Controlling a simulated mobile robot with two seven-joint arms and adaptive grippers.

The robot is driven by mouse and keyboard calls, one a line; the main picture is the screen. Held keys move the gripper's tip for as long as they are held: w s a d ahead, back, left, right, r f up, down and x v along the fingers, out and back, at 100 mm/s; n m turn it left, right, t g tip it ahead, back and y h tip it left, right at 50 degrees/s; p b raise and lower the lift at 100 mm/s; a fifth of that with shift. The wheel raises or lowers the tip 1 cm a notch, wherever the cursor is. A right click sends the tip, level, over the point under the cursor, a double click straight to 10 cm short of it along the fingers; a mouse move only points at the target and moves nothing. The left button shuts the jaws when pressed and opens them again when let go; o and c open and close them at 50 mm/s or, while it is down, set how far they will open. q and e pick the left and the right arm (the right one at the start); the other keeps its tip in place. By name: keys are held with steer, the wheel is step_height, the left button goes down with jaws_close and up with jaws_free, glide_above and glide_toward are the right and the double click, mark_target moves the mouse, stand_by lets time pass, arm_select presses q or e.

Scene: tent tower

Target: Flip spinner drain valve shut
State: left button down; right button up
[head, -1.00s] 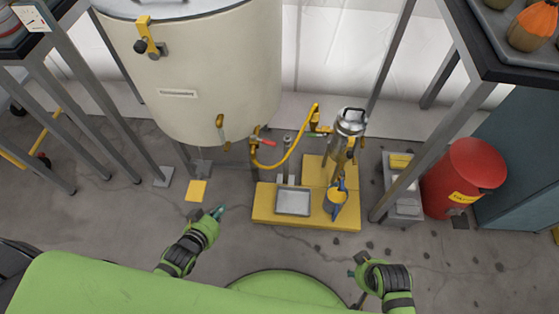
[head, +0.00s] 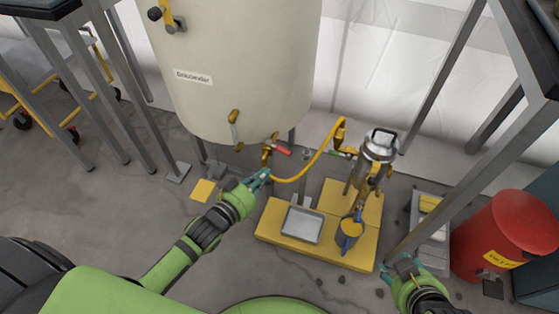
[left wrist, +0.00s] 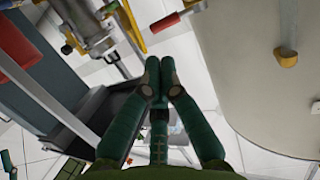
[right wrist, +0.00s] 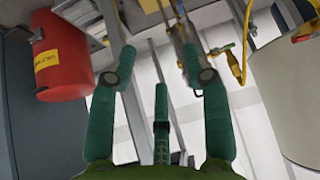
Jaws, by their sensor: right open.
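A brass valve (head: 267,154) with a red lever (head: 283,151) sits low on the big cream tank (head: 240,70). A yellow hose (head: 312,162) runs from it to the steel canister (head: 378,147). A blue handle (head: 358,213) is low on the canister. My left gripper (head: 259,180) is just below the tank valve, its fingers together and empty; the red lever (left wrist: 166,22) is ahead of them in the left wrist view. My right gripper (head: 403,266) is open and empty at the lower right, away from the valves.
Table legs flank both sides. Floor in front is clear.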

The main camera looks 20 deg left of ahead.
mark_target(288, 154)
arm_select(q)
steer(key=b+x, duration=0.2)
steer(key=x, duration=0.6)
steer(key=shift+w+b, duration=0.2)
steer(key=shift+b, duration=0.15)
arm_select(e)
steer(key=w+a+r+t+y, duration=0.2)
steer(key=w+a+r+t, duration=0.1)
steer(key=r, duration=0.4)
steer(key=w+a+r+n+t+y, duration=0.1)
steer(key=w+a+r+t+y, duration=0.1)
steer(key=w+r+t, duration=0.3)
steer(key=shift+a+r+n+t, duration=0.3)
steer(key=shift+a+r+t, duration=0.3)
steer(key=shift+r+t, duration=0.65)
steer(key=shift+r+g, duration=0.15)
steer(key=shift+g, duration=0.2)
